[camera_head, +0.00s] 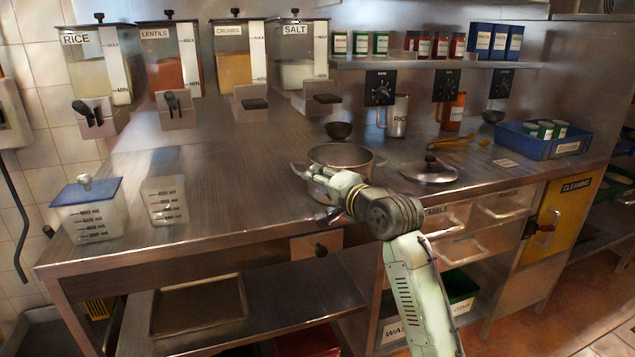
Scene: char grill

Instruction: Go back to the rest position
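My arm reaches up from the bottom right. My gripper (308,172) is at the left side of the steel pot (347,156) on the counter, in front of its wall in this view. The fingers point left. They are small and blend with the pot, so I cannot tell if they are open or shut, touch the pot or hold anything. The arm hides the pot's lower front. The pot is upright and uncovered.
A lid (429,171) lies right of the pot. A blue-lidded container (91,212) and a clear measuring container (165,200) stand at left. Dispensers, such as the salt one (297,72), line the back. A blue crate (545,142) is at right. The counter's left middle (235,170) is clear.

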